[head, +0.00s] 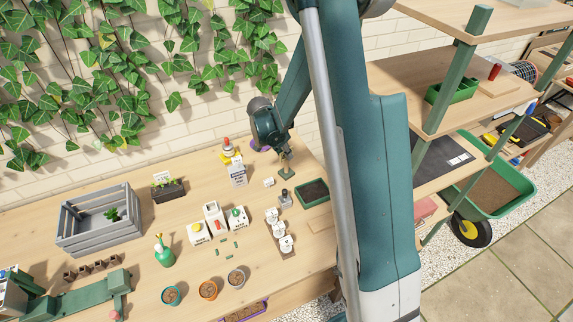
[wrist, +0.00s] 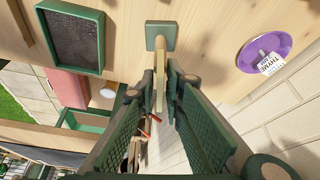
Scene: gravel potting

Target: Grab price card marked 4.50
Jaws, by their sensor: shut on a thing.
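My gripper (wrist: 163,84) is shut on a thin, pale card (wrist: 161,98), seen edge-on between its fingertips in the wrist view. The card's face is turned away, so I cannot read a price on it. It is at a wooden stand with a square green base (wrist: 157,31) on the table; I cannot tell if card and stand still touch. In the head view my gripper (head: 284,150) is low over the back of the table, just above the stand (head: 287,172). The card is too small to make out there.
A green tray of dark soil (head: 313,191) lies right of the stand. A purple dish (wrist: 248,55) with a thyme label is near the wall. A white sign (head: 238,176), several white boxes and pots stand to the left. A grey crate (head: 98,238) is at far left.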

